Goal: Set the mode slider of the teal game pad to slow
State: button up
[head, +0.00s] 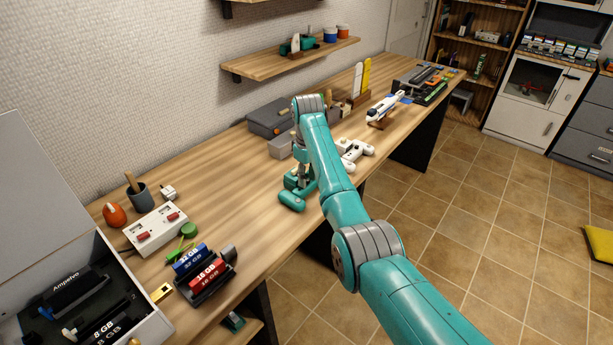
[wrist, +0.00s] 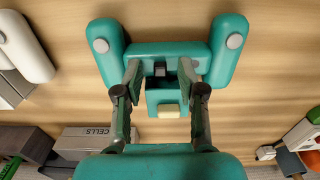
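The teal game pad (head: 291,201) lies on the workbench, partly hidden behind my arm in the head view. In the wrist view the teal game pad (wrist: 115,62) shows two rounded grips with grey discs. A small dark piece (wrist: 159,67), possibly the mode slider, sits in a slot in its middle, and a cream block (wrist: 168,111) shows below it. I cannot read any mode marks. My gripper (wrist: 161,73) is open over the pad's middle, one finger each side of the dark piece. Whether the fingertips touch the pad cannot be told.
A white game pad (head: 356,151) lies to the right of the teal one. A grey case (head: 268,118) and a box marked CELLS (wrist: 95,138) stand close by. A white switch box (head: 155,228) is at the left. The bench between is clear.

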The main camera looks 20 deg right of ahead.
grip_shut()
jog(key=shift+w+d, duration=0.55)
jog(key=shift+d, duration=0.15)
grip_release()
